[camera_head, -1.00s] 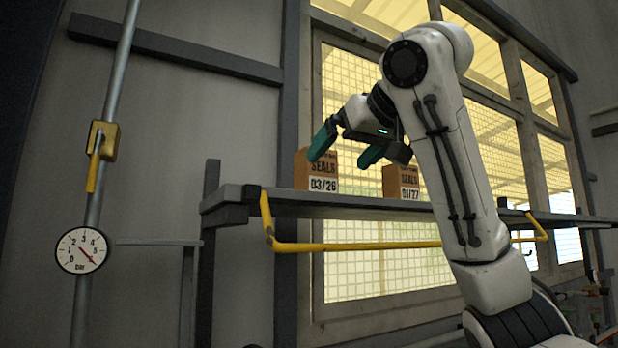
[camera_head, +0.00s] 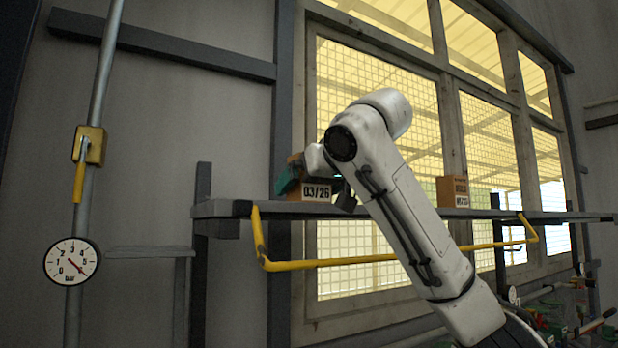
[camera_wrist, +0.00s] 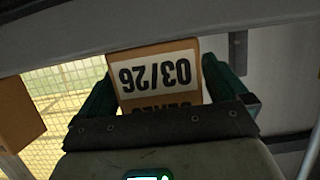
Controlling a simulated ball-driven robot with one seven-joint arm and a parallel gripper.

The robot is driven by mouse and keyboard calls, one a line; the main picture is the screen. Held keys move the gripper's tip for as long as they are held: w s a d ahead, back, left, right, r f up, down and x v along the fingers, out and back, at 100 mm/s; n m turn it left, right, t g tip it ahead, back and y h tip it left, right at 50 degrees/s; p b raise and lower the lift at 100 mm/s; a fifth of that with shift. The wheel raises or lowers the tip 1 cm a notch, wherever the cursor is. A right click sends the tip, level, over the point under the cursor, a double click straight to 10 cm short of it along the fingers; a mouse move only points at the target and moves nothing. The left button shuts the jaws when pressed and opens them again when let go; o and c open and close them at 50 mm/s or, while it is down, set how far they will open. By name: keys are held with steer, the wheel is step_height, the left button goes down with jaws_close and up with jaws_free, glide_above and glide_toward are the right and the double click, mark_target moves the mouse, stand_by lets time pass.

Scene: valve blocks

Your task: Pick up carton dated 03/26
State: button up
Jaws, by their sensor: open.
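The brown carton dated 03/26 (camera_head: 317,193) stands upright on the shelf. Its white date label also shows, upside down, in the wrist view (camera_wrist: 157,75). My gripper (camera_head: 314,188) is at this carton, with one teal finger at its left and the other at its right. In the wrist view the carton lies between the two open fingers of my gripper (camera_wrist: 160,85); I cannot tell whether they touch it. My arm hides part of the carton's upper face in the head view.
A second brown carton (camera_head: 453,190) stands farther right on the grey shelf (camera_head: 225,208), its date not clearly legible. A yellow rail (camera_head: 350,262) runs along the shelf front. A meshed window is behind. A gauge (camera_head: 71,261) and a pipe are at left.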

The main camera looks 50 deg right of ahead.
steer(key=c, duration=1.2)
steer(key=shift+o, duration=0.2)
steer(key=shift+r, duration=0.15)
